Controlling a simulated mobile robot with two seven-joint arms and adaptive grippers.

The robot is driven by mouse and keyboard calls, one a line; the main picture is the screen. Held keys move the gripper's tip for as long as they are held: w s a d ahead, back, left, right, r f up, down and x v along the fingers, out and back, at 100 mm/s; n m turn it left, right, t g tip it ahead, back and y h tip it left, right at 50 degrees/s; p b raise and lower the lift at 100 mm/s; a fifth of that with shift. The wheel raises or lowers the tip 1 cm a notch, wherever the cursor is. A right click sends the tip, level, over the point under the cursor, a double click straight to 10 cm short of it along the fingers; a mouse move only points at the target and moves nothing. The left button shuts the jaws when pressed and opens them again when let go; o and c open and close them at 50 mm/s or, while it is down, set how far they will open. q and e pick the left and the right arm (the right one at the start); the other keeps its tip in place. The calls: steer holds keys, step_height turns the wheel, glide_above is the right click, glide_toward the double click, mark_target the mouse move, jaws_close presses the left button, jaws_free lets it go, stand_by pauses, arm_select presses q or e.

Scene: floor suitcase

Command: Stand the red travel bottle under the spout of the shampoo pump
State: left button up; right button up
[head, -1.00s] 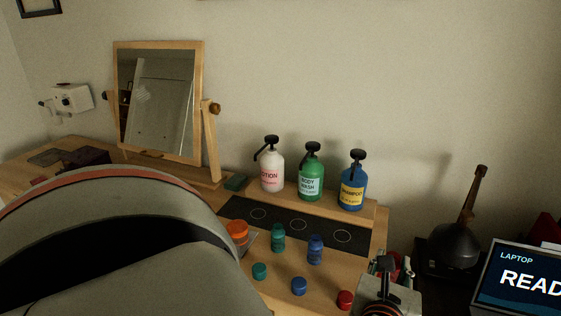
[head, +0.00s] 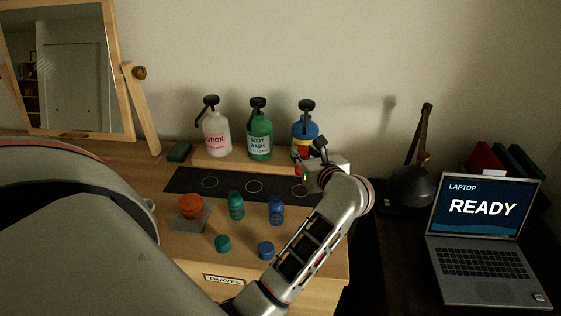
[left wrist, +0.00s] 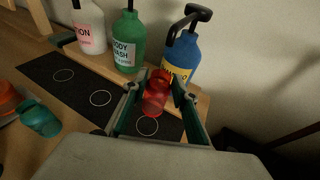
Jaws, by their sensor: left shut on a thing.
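The red travel bottle (left wrist: 156,92) is between the fingers of my left gripper (left wrist: 157,88), which is shut on it. In the left wrist view it stands roughly upright near the right-hand white ring on the black mat; whether it touches the mat I cannot tell. The blue shampoo pump (left wrist: 186,58) is just behind it, its dark spout (left wrist: 173,32) reaching over toward the bottle. In the head view my left gripper (head: 318,168) is in front of the shampoo pump (head: 305,128) and hides most of the bottle. My right gripper is not in view.
The green body wash (head: 260,135) and white lotion (head: 215,137) pumps stand left on the wooden shelf. The black mat (head: 232,187) has rings. A laptop (head: 485,235) is right.

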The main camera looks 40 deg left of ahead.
arm_select(q)
step_height(320, 180, down, 3)
steer(key=shift+a+f+b, duration=0.1)
steer(key=shift+f+b, duration=0.05)
steer(key=shift+b, duration=0.4)
steer(key=shift+f+b, duration=0.35)
steer(key=shift+f, duration=0.4)
step_height(320, 180, down, 2)
steer(key=shift+f+b, duration=0.2)
steer(key=shift+b, duration=0.85)
steer(key=shift+f, duration=0.3)
steer(key=shift+r, duration=0.1)
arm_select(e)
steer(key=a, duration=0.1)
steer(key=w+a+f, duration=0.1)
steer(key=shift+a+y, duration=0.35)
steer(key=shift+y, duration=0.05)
arm_select(q)
steer(key=shift+f+b, duration=0.25)
steer(key=shift+b, duration=0.05)
steer(key=o, duration=1)
steer(key=shift+c, duration=0.2)
steer(key=shift+r, duration=0.1)
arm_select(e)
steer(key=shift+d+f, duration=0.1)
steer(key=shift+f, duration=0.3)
